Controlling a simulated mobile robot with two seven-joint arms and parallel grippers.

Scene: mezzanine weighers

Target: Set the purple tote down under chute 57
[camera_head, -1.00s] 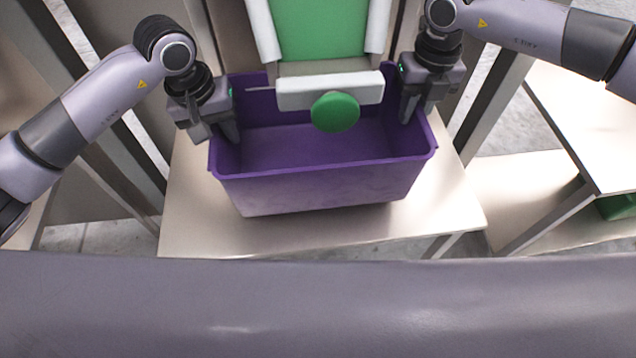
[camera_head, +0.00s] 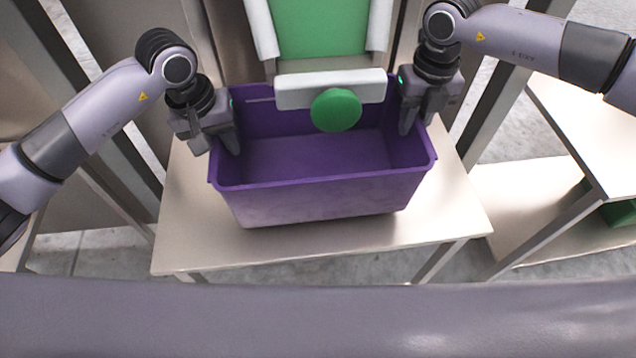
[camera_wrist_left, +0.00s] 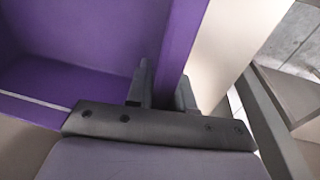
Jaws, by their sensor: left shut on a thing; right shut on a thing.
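The purple tote (camera_head: 325,205) is upright over a pale table (camera_head: 300,252), below a chute (camera_head: 320,30) with a green slide. I cannot tell whether its base touches the table. The chute's number is not visible. My left gripper (camera_head: 222,142) is shut on the tote's left end wall. In the left wrist view its fingers (camera_wrist_left: 163,90) straddle the purple wall (camera_wrist_left: 180,45). My right gripper (camera_head: 412,115) is shut on the right end wall. The tote's inside looks empty, with part of the back hidden behind the chute's lip.
A white bar (camera_head: 300,92) with a round green knob (camera_head: 336,110) hangs over the tote's back part. Grey posts stand on both sides. Another pale table (camera_head: 585,115) is at the right. Bare table shows in front of the tote.

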